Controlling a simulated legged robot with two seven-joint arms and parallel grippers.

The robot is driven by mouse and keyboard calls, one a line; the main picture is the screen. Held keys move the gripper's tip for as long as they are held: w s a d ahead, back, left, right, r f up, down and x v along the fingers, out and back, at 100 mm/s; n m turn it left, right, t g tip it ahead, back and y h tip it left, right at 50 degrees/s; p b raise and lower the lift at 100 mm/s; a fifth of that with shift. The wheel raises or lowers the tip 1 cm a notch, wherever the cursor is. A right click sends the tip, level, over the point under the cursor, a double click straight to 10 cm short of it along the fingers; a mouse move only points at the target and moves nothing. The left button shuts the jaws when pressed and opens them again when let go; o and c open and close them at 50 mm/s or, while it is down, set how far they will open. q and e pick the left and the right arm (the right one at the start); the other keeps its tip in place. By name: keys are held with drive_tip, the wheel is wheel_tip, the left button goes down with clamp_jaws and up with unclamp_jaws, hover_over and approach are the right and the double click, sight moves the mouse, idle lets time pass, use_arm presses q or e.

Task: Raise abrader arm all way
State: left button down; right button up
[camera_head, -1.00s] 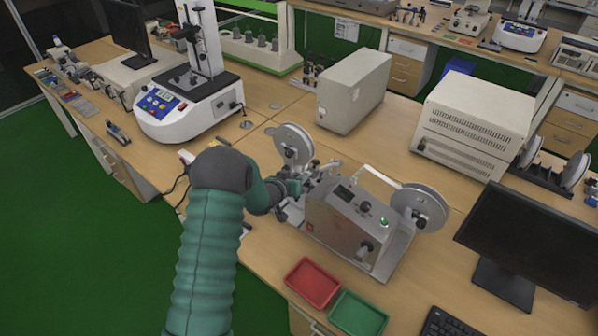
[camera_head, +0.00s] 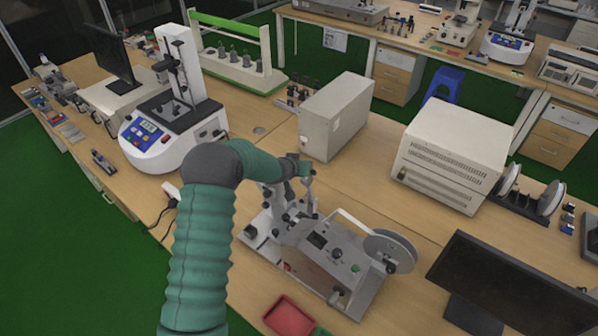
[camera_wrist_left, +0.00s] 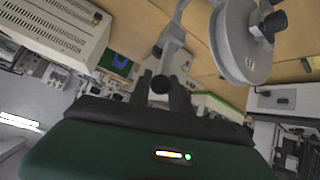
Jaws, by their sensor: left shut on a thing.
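In the left wrist view, the dark fingers (camera_wrist_left: 162,98) close around a round dark knob (camera_wrist_left: 160,84) at the end of the grey arm (camera_wrist_left: 172,40). My right gripper is not in view.
A beige box (camera_head: 335,115) stands close behind my gripper. A larger vented box (camera_head: 455,155) is behind right. A tester with blue panel (camera_head: 170,130) stands left. A monitor (camera_head: 510,290) and red tray (camera_head: 288,316) are in front. Bench lies bare between the boxes.

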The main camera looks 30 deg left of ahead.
use_arm(q)
drive_tip(key=shift+w+d+r, duration=0.1)
drive_tip(key=shift+w+r, duration=0.05)
drive_tip(key=shift+w, duration=0.7)
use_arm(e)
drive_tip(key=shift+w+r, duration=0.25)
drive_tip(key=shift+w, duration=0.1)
use_arm(q)
drive_tip(key=c, duration=1.6)
unclamp_jaws()
drive_tip(key=shift+o, duration=1.3)
drive_tip(key=shift+w, duration=0.1)
drive_tip(key=shift+o, duration=0.7)
drive_tip(key=shift+w, duration=0.15)
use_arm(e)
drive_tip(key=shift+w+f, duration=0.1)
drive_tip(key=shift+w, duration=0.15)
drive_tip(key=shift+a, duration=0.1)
